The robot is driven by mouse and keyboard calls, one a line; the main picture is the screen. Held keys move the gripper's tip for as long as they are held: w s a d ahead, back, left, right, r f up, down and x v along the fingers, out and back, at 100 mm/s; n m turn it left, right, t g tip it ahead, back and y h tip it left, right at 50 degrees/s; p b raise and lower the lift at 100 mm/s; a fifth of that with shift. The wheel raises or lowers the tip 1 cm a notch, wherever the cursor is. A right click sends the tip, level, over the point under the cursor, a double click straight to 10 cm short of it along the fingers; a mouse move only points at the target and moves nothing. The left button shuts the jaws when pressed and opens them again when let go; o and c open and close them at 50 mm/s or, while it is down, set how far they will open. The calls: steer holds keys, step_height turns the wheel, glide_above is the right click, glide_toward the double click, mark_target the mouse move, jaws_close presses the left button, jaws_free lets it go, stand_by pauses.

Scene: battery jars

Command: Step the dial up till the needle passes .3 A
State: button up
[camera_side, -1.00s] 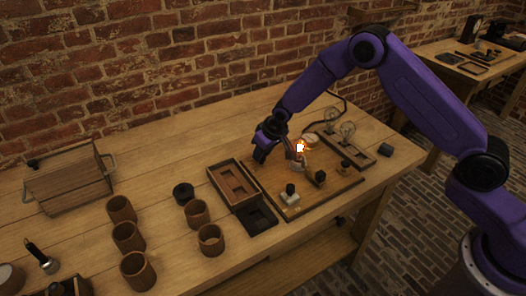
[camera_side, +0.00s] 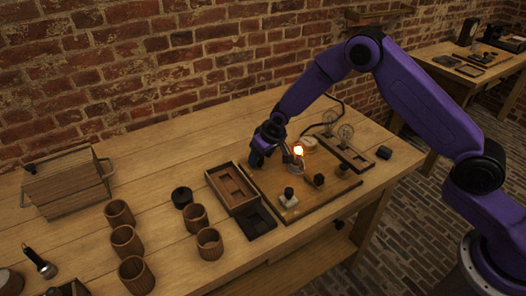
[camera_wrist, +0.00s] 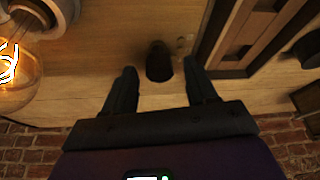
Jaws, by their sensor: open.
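My gripper (camera_side: 257,158) points down over the left back part of a wooden board (camera_side: 330,197). In the wrist view my gripper (camera_wrist: 160,70) is open, with a dark rounded knob (camera_wrist: 159,62), apparently the dial, between its fingertips. A gap shows on both sides of the knob. My gripper hides the knob in the side view. A lit bulb (camera_side: 298,151) stands on the board just right of my gripper; it also shows at the left edge of the wrist view (camera_wrist: 14,82). A pale round piece (camera_side: 310,142) behind it may be the meter; no needle can be read.
A wooden tray (camera_side: 215,180) lies close left of my gripper, with a dark tray (camera_side: 258,222) in front. Several brown jars (camera_side: 125,240) stand further left.

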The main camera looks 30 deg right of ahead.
steer(key=v, duration=1.7)
steer(key=shift+r, duration=0.2)
steer(key=shift+s, duration=0.1)
steer(key=s+d+r+n+g, duration=0.1)
steer(key=s+d+n, duration=0.2)
steer(key=s, duration=0.9)
steer(key=s+d+r+n+g, duration=0.1)
steer(key=s+d+n, duration=0.2)
steer(key=s, duration=1)
steer(key=s+d+r+n+g, duration=0.1)
steer(key=s+d+n+g, duration=0.1)
steer(key=s, duration=1)
steer(key=shift+s+d+n, duration=0.4)
steer(key=shift+d+n, duration=0.2)
steer(key=shift+n, duration=0.6)
steer(key=shift+r, duration=0.15)
steer(key=shift+c, duration=0.4)
